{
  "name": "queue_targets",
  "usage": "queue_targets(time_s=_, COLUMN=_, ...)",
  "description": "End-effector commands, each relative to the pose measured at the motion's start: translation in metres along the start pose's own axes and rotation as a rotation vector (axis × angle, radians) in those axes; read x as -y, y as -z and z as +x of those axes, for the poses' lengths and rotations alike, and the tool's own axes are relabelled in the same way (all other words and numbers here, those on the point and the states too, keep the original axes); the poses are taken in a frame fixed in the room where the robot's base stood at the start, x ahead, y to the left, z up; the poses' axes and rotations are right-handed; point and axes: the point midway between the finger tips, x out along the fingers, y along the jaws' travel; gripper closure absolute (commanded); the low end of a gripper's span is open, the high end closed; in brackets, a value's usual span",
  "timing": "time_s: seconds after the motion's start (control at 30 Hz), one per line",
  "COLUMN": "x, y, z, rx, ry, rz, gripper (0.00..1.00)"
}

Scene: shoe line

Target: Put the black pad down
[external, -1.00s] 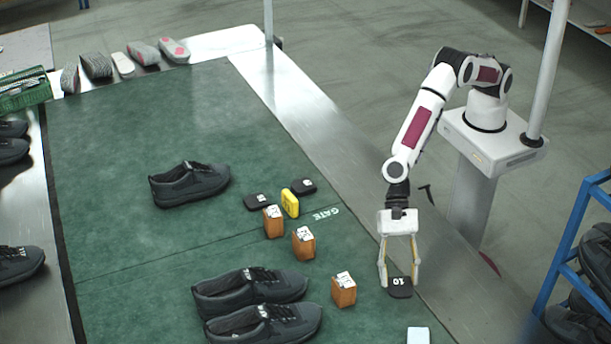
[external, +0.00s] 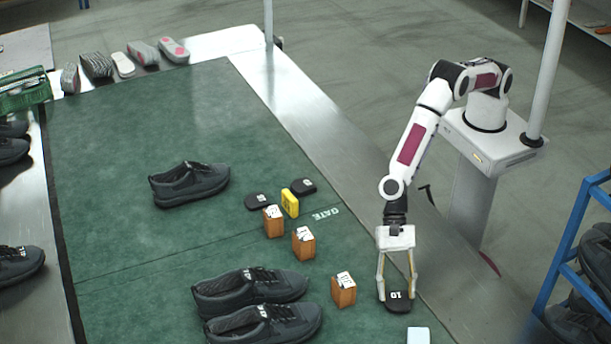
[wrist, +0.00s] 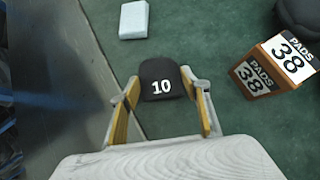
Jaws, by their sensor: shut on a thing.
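The black pad (external: 398,307), marked with a white 10, is between the fingers of my gripper (external: 397,293), close to the green mat near its right edge. I cannot tell whether it touches the mat. In the wrist view the gripper (wrist: 163,97) is shut on the pad (wrist: 161,72), one tan finger on each side, and the 10 faces up. Two other black pads, one on the left (external: 258,202) and one on the right (external: 303,187), lie by the yellow block (external: 290,203).
Several brown blocks with white labels stand left of my gripper, the nearest one (external: 344,290) marked PADS 38 (wrist: 262,74). A pale box (external: 418,336) lies at the front, also in the wrist view (wrist: 134,20). Black shoes (external: 250,290) stand further left. The mat's upper left is clear.

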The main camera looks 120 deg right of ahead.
Motion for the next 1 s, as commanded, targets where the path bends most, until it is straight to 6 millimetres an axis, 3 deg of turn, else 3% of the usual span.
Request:
queue_targets(time_s=0.5, x=0.0003, y=0.0043, z=0.0046, rx=0.001, ry=0.001, rz=0.001, gripper=0.75)
queue_targets(time_s=0.53, x=0.0003, y=0.0045, z=0.0048, rx=0.001, ry=0.001, rz=0.0, gripper=0.51)
queue_targets(time_s=0.6, x=0.0003, y=0.0042, z=0.0046, rx=0.001, ry=0.001, rz=0.0, gripper=0.37)
queue_targets(time_s=1.0, x=0.0003, y=0.0034, z=0.0038, rx=0.001, ry=0.001, rz=0.0, gripper=0.37)
